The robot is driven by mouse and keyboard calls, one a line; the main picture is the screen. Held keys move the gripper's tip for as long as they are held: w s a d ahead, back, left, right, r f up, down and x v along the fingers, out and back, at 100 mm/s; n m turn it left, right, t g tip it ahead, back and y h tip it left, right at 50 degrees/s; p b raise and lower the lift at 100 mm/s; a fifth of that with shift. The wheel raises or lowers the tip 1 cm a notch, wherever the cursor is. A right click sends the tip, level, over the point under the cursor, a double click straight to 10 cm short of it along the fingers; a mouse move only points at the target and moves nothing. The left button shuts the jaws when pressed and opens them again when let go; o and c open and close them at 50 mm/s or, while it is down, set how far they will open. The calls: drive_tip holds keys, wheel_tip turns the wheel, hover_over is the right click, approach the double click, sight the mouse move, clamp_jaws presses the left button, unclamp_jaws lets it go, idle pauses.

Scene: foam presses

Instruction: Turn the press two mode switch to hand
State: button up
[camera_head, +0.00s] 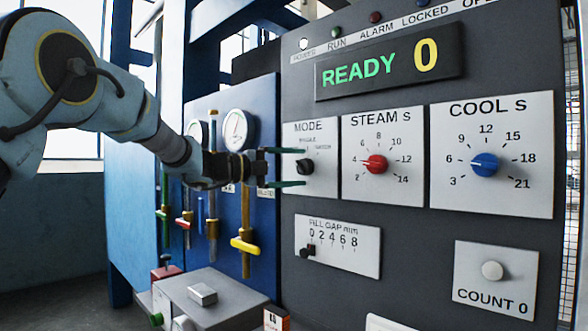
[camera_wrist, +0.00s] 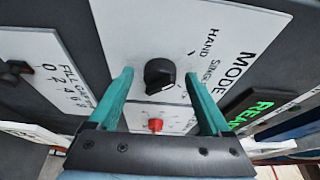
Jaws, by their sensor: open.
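The mode switch (camera_head: 306,166) is a small black knob on a white plate marked MODE, at the left of the grey control panel in the head view. In the wrist view the black knob (camera_wrist: 159,75) sits in the middle, with HAND and SINGLE printed near it.
A red STEAM dial (camera_head: 376,164) and a blue COOL dial (camera_head: 484,164) stand right of the switch. Below are a fill gap slider (camera_head: 308,251) and a white count button (camera_head: 492,270). The display (camera_head: 388,62) reads READY 0.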

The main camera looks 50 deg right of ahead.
drive_tip(key=b+v, duration=0.4)
drive_tip(key=v, duration=0.7)
drive_tip(key=shift+d, duration=0.1)
